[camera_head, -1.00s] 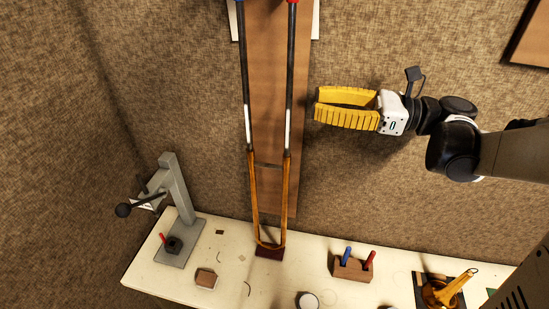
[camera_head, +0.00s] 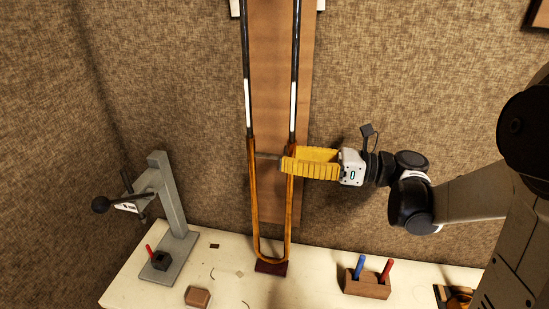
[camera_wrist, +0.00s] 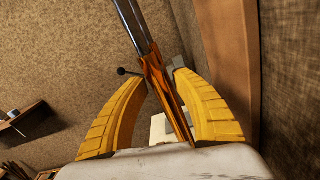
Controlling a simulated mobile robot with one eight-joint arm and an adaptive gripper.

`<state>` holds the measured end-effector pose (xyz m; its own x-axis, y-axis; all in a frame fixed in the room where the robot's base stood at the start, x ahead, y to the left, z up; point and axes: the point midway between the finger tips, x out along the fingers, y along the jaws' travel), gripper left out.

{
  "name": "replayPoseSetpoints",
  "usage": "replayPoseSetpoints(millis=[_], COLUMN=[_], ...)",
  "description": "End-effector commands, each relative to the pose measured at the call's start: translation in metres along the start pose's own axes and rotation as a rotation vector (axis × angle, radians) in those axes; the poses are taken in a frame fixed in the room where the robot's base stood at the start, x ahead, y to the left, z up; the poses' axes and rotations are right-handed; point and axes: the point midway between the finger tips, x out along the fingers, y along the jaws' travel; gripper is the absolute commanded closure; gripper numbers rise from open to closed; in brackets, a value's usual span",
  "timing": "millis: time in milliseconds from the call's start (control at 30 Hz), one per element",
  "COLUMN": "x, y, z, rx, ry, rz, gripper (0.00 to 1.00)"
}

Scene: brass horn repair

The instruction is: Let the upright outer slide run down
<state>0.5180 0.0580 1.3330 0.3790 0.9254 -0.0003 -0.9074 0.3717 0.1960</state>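The brass-coloured, U-shaped outer slide (camera_head: 254,205) hangs upright on two dark inner tubes (camera_head: 246,50) with white lower sections, in front of a brown board. Its bow is low, at a dark red block (camera_head: 271,267) on the bench; I cannot tell whether they touch. My gripper (camera_head: 286,165), with yellow ribbed fingers, is at the slide's right leg, near its upper end and the cross brace. In the wrist view the outer slide (camera_wrist: 176,110) runs between the fingers (camera_wrist: 161,80), which stand apart with a gap beside it. The far finger is partly hidden in the head view.
A grey stand with a lever (camera_head: 173,210) is on the bench at left. A wooden block (camera_head: 198,297) lies near it. A wooden holder (camera_head: 366,284) with a blue and a red handle stands at right. The wall between slide and arm is clear.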

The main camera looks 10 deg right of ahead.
Motion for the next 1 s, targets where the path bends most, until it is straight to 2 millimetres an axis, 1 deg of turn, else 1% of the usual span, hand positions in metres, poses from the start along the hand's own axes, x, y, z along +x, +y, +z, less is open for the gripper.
replayPoseSetpoints(millis=[33, 100, 200, 333, 567, 600, 667, 700, 867, 1000], x=[0.009, 0.018, 0.028, 0.032, 0.032, 0.032, 0.032, 0.032, 0.032, 0.032], y=[0.001, 0.0, 0.0, 0.0, 0.0, 0.0, 0.0, 0.0, 0.0, 0.001], z=[-0.001, 0.0, 0.0, 0.0, 0.0, 0.0, 0.0, 0.0, 0.0, 0.007], rx=[0.0, 0.0, 0.0, 0.0, -0.001, -0.001, -0.001, -0.001, -0.001, -0.001], ry=[0.001, 0.0, 0.0, 0.0, 0.0, 0.0, 0.0, 0.0, 0.0, 0.0], rz=[0.004, 0.002, 0.001, 0.0, -0.001, -0.001, -0.001, -0.001, -0.001, -0.001], gripper=[0.67, 0.67, 0.67, 0.67, 0.68, 0.8, 0.98, 1.0, 1.0, 1.0])
